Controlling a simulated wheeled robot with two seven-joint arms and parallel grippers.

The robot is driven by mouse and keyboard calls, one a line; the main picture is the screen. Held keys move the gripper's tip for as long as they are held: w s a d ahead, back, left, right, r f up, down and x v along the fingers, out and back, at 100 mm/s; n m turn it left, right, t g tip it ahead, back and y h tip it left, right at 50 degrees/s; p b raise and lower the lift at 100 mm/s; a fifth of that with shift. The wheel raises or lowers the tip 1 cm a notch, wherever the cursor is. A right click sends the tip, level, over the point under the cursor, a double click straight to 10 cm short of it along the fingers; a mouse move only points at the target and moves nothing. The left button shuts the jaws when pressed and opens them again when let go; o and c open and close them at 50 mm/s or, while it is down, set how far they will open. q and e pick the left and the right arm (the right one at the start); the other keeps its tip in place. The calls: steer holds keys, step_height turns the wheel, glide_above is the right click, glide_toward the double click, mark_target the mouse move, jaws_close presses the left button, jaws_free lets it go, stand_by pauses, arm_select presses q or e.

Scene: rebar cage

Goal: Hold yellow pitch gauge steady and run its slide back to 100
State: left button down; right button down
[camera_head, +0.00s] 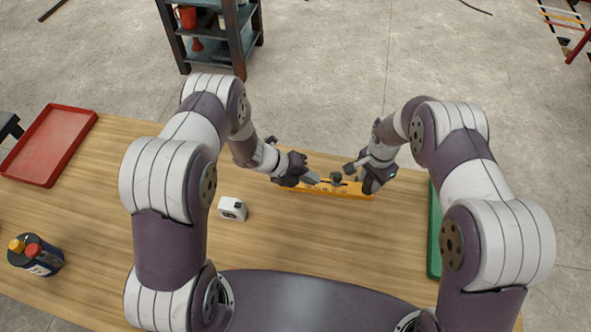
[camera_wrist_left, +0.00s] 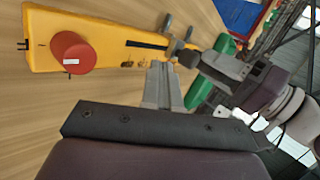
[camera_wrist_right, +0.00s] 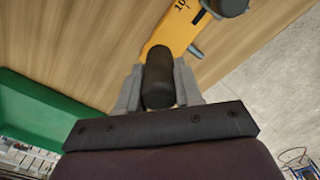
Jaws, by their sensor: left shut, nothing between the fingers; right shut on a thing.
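The yellow pitch gauge (camera_head: 345,192) lies on the wooden table, partly covered by my grippers in the head view. My right gripper (camera_head: 350,168) is shut on a black cylindrical grip (camera_wrist_right: 158,78). The right wrist view shows a partly cut-off number starting with 10 on the gauge (camera_wrist_right: 172,30), and a dark round knob (camera_wrist_right: 232,5).
A white box-like device (camera_head: 232,208) lies left of the gauge. A red tray (camera_head: 48,145) and a dark holder with orange and red tops (camera_head: 38,262) are farther left. A green tray (camera_head: 434,235) lies right. Bare table is in front of the gauge.

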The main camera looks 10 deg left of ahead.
mark_target(336, 179)
arm_select(q)
steer(key=shift+w+d+r, duration=0.1)
steer(key=shift+w+d, duration=0.2)
steer(key=shift+d, duration=0.5)
steer(key=shift+w+d, duration=0.25)
steer(key=shift+d, duration=0.55)
steer(key=shift+d, duration=1.6)
arm_select(e)
steer(key=shift+r, duration=0.1)
